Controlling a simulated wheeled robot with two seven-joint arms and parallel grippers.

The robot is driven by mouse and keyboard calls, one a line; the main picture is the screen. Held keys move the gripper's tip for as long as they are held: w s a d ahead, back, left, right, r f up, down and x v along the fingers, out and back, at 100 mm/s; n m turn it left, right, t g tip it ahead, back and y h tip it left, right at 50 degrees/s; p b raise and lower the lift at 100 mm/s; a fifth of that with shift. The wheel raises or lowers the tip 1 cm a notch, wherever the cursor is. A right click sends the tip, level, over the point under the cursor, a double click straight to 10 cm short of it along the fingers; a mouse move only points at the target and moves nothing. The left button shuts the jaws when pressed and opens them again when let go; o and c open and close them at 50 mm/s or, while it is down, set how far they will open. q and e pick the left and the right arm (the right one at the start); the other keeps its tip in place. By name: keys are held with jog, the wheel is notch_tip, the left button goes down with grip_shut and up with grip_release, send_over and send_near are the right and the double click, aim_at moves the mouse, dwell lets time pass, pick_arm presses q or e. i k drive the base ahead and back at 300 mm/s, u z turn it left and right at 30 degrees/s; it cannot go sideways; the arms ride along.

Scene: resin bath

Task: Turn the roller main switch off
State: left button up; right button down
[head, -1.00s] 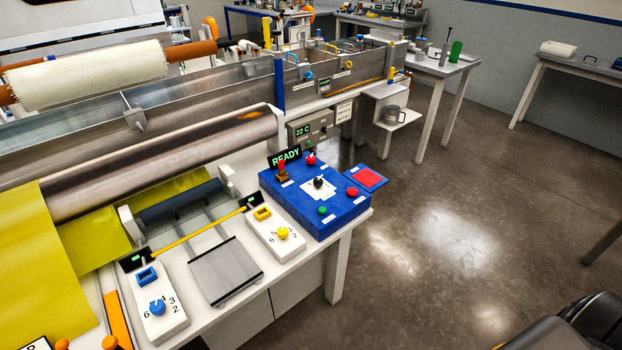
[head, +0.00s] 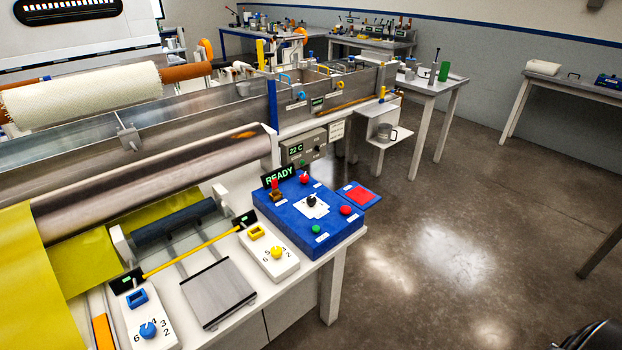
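A blue control box (head: 290,235) sits at the right end of the white machine table. A green-lit READY display (head: 279,176) stands at its back edge. On its top are a red-topped brown switch (head: 275,193), a red knob (head: 304,178), a black knob (head: 311,200) on a white plate, a red button (head: 345,210) and a green button (head: 316,229). The small labels are too small to read, so I cannot tell which control is the roller main switch.
A yellow dial box (head: 273,268) and a blue dial box (head: 150,318) flank a grey plate (head: 216,293). A red-topped blue pad (head: 358,196) lies beside the control box. Steel rollers and yellow sheet fill the left. Open floor (head: 440,240) lies to the right.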

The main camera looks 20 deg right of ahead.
aim_at(303, 178)
jog(key=k, duration=0.55)
jog(key=z, duration=0.8)
jog(key=i, duration=0.75)
jog(key=z, duration=1.05)
jog(key=i, duration=2)
jog(key=u, duration=0.65)
